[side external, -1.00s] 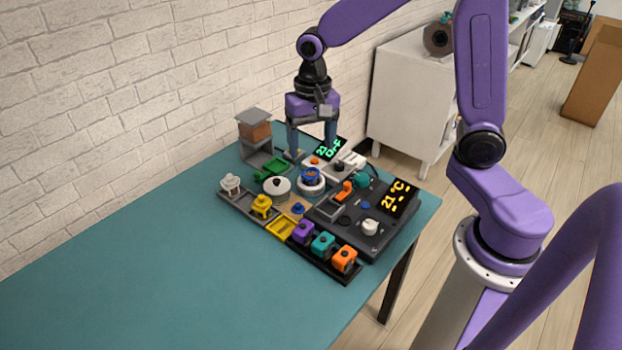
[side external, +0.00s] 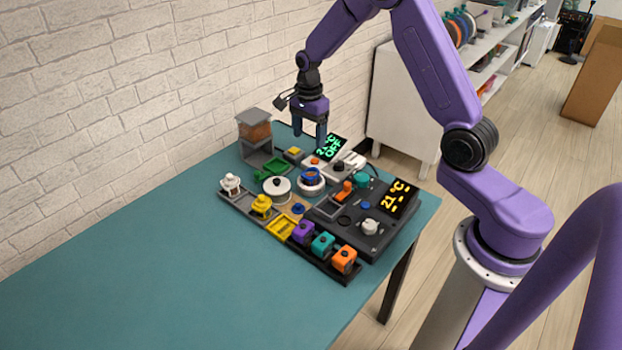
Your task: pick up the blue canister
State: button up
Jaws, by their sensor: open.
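The blue canister (side external: 311,176) looks like the small blue piece seated in a white round holder in the middle of the equipment on the teal table. My gripper (side external: 309,141) hangs above and behind it, near the back of the table. Its two fingers point down and are apart, with nothing between them. There is a gap between the fingertips and the blue canister.
A white round pot (side external: 277,187) stands left of the canister, and a green tray (side external: 271,168) behind that. Purple (side external: 302,232), teal (side external: 323,244) and orange (side external: 345,260) canisters sit in a front rack. A dark console (side external: 372,227) lies right. The table's left is clear.

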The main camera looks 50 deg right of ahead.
send_over(310, 171)
jog(key=a, duration=0.1)
jog(key=f, duration=0.5)
jog(key=s+f, duration=0.1)
jog(key=f, duration=0.2)
jog(key=shift+a+f, duration=0.1)
jog(key=shift+a, duration=0.05)
jog(key=shift+s+f, duration=0.2)
jog(key=shift+f, duration=2.4)
jog(key=c, duration=1.2)
jog(key=shift+o, duration=0.2)
jog(key=shift+r, duration=0.2)
